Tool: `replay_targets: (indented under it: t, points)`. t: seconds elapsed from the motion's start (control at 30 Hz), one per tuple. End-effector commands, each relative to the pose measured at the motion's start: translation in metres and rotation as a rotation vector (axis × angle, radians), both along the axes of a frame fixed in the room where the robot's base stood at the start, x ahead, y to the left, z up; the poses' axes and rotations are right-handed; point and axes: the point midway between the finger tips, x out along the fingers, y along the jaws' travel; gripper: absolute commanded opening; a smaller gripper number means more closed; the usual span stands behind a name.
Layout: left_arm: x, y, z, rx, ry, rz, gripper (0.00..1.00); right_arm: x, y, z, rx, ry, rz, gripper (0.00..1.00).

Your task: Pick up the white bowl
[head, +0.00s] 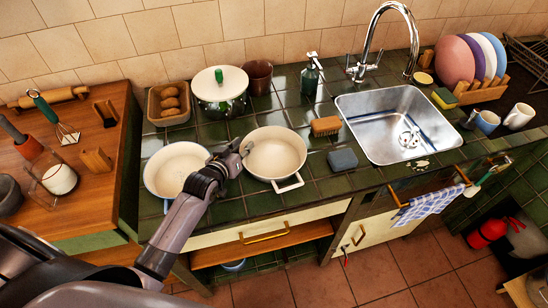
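A round white bowl (165,170) with a thin dark rim stands on the green tiled counter, left of my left gripper (241,150). My forearm and wrist cover part of its right side. A cream-white round pan (276,153) with a short handle at its front stands just right of the bowl. My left gripper is at the pan's left rim. Its fingers are small and seen from behind, so I cannot tell whether they are open or shut, or touch the rim. My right gripper is not in view.
A lidded green pot (220,93), a bread basket (168,104) and a brown cup (258,77) stand behind. A brush (325,126) and grey sponge (342,159) lie right of the pan, before the steel sink (385,115). Plates (455,62) stand in a rack at right.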

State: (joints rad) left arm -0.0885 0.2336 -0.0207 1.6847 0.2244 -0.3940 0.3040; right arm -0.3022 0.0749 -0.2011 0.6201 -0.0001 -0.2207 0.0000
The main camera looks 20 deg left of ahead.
Motion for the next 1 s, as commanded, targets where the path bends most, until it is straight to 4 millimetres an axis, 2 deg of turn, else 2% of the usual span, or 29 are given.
replay_targets:
  t: [0.23,0.63,1.0]
  points:
    - [0.0008,-0.0001,-0.0008,0.000,0.000,0.000,0.26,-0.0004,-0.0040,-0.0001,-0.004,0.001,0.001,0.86]
    - [0.0006,0.0000,-0.0007,-0.001,0.001,0.000,0.00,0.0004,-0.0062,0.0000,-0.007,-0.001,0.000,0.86]
    - [0.0004,0.0001,-0.0008,-0.001,0.001,0.000,0.00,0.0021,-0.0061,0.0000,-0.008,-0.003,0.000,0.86]
